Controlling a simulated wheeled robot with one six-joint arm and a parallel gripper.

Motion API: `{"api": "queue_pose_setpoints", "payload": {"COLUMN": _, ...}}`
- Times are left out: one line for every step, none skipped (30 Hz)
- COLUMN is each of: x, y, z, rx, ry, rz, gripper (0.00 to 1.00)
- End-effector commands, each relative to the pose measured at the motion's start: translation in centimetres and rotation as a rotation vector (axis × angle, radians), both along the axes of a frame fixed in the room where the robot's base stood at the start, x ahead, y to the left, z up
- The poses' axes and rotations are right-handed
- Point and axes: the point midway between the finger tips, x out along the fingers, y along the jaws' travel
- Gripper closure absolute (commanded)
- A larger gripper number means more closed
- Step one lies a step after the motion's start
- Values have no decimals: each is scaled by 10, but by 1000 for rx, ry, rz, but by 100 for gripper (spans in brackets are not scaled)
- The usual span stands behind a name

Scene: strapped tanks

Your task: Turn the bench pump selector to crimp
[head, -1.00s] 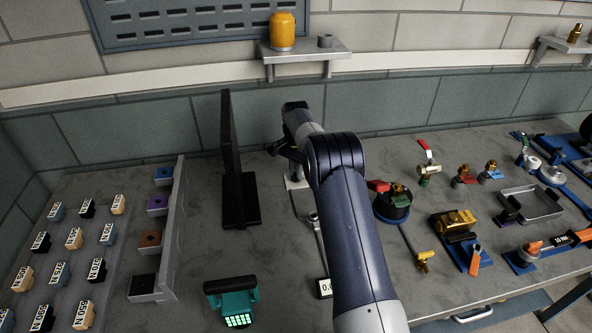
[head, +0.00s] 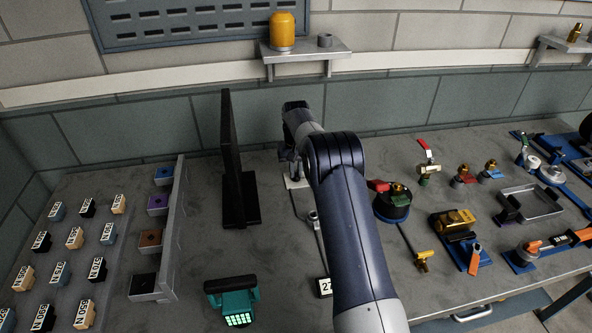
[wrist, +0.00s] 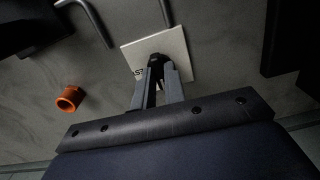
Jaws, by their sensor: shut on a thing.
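The selector is a small dark knob (wrist: 156,58) on a pale square plate (wrist: 177,44) in the wrist view. Part of a printed label shows at the plate's left edge, too small to read fully. My gripper (wrist: 157,66) is shut on the knob, its two fingers close together over the plate. The knob's pointing direction is hidden by the fingers. In the head view the plate (head: 296,184) lies on the bench beneath my wrist, and my arm hides the knob.
A small display (head: 325,287) stands left of my arm, near a teal keypad device (head: 232,300). A dark upright panel (head: 232,160) stands left of the plate. An orange ring-like part (wrist: 69,98) and a bent grey rod (wrist: 88,18) lie near the plate.

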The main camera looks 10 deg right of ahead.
Motion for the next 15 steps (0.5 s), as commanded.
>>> {"api": "queue_pose_setpoints", "payload": {"x": 1, "y": 0, "z": 1, "rx": 0, "ry": -3, "rz": 13, "gripper": 100}}
{"api": "queue_pose_setpoints", "payload": {"x": 1, "y": 0, "z": 1, "rx": 0, "ry": -3, "rz": 20, "gripper": 100}}
{"api": "queue_pose_setpoints", "payload": {"x": 1, "y": 0, "z": 1, "rx": 0, "ry": -3, "rz": 28, "gripper": 100}}
{"api": "queue_pose_setpoints", "payload": {"x": 1, "y": 0, "z": 1, "rx": 0, "ry": -3, "rz": 33, "gripper": 100}}
{"api": "queue_pose_setpoints", "payload": {"x": 1, "y": 0, "z": 1, "rx": 0, "ry": -3, "rz": 37, "gripper": 100}}
{"api": "queue_pose_setpoints", "payload": {"x": 1, "y": 0, "z": 1, "rx": 0, "ry": -3, "rz": 42, "gripper": 100}}
{"api": "queue_pose_setpoints", "payload": {"x": 1, "y": 0, "z": 1, "rx": 0, "ry": -3, "rz": 45, "gripper": 100}}
{"api": "queue_pose_setpoints", "payload": {"x": 1, "y": 0, "z": 1, "rx": 0, "ry": -3, "rz": 47, "gripper": 100}}
{"api": "queue_pose_setpoints", "payload": {"x": 1, "y": 0, "z": 1, "rx": 0, "ry": -3, "rz": 49, "gripper": 100}}
{"api": "queue_pose_setpoints", "payload": {"x": 1, "y": 0, "z": 1, "rx": 0, "ry": -3, "rz": 50, "gripper": 100}}
{"api": "queue_pose_setpoints", "payload": {"x": 1, "y": 0, "z": 1, "rx": 0, "ry": -3, "rz": 51, "gripper": 100}}
{"api": "queue_pose_setpoints", "payload": {"x": 1, "y": 0, "z": 1, "rx": 0, "ry": -4, "rz": 51, "gripper": 100}}
{"api": "queue_pose_setpoints", "payload": {"x": 1, "y": 0, "z": 1, "rx": 0, "ry": -4, "rz": 51, "gripper": 100}}
{"api": "queue_pose_setpoints", "payload": {"x": 1, "y": 0, "z": 1, "rx": 0, "ry": -4, "rz": 51, "gripper": 100}}
{"api": "queue_pose_setpoints", "payload": {"x": 1, "y": 0, "z": 1, "rx": 0, "ry": -4, "rz": 51, "gripper": 100}}
